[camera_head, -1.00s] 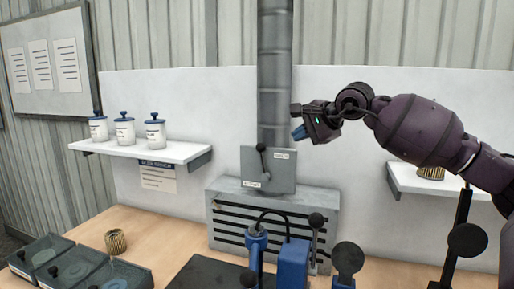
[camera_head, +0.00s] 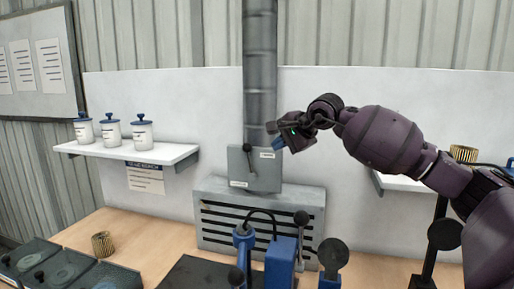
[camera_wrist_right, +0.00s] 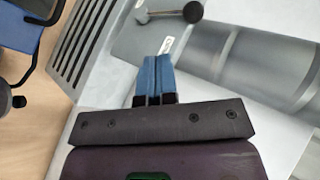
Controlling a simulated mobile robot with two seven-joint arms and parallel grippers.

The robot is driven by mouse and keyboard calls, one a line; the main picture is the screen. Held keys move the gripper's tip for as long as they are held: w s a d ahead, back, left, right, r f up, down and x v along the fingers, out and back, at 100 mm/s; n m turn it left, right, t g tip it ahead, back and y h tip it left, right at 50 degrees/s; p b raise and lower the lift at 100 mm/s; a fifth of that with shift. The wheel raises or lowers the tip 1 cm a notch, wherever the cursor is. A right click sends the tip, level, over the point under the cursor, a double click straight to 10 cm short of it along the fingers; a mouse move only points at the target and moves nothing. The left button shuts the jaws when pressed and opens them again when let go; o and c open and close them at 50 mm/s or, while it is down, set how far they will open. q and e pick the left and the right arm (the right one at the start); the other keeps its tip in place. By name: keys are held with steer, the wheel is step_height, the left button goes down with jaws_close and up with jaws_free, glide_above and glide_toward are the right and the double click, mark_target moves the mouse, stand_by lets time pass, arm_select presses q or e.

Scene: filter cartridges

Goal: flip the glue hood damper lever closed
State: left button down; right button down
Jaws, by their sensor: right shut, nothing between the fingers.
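In the right wrist view the lever's knob (camera_wrist_right: 193,12) shows at the top, beyond the fingertips. My right gripper (camera_head: 274,141) is at the upper right of the plate, apart from the lever. Its blue fingers (camera_wrist_right: 154,75) are together and empty. My left gripper is not in view.
Below the plate is a slotted grey hood (camera_head: 215,193). In front stand a blue device (camera_head: 281,265) and black-knobbed levers (camera_head: 302,218). A shelf (camera_head: 125,150) at left holds white jars. A gold cartridge (camera_head: 102,244) and dark bins (camera_head: 55,270) are on the bench.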

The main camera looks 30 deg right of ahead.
mark_target(248, 154)
steer(key=x, duration=0.5)
steer(key=shift+w+a+f+p, duration=0.15)
steer(key=shift+w+p, duration=0.15)
steer(key=shift+p, duration=0.1)
steer(key=shift+w+a+p, duration=0.25)
steer(key=shift+w+p, duration=0.1)
steer(key=shift+w, duration=0.75)
steer(key=shift+w+a+r, duration=0.1)
steer(key=shift+w+r, duration=0.15)
steer(key=shift+w, duration=0.6)
